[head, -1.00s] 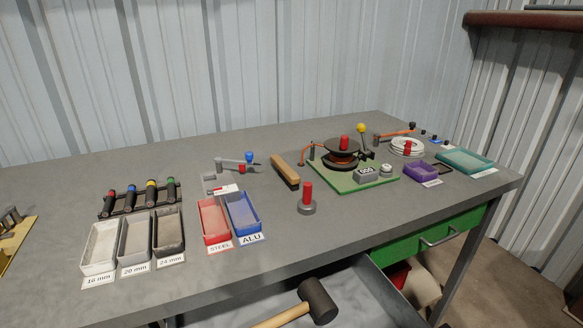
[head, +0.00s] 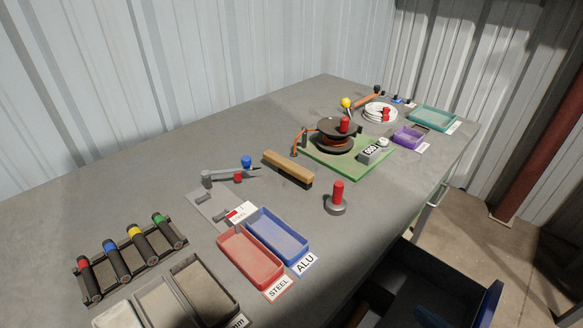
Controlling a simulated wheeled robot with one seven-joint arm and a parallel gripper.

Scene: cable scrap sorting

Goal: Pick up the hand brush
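The hand brush (head: 288,167) lies on the grey bench near the middle of the head view. It has a long tan wooden back and a dark strip of bristles along its lower side. It lies slantwise, between the grey tool with blue and red knobs on its left and the green reel board on its right. Nothing covers it. My gripper does not show in the head view.
A red-handled weight (head: 337,199) stands just right of the brush. The green board (head: 345,165) carries a cable reel. Red STEEL (head: 250,256) and blue ALU (head: 277,236) trays lie in front. An open drawer (head: 440,285) juts out below the bench edge.

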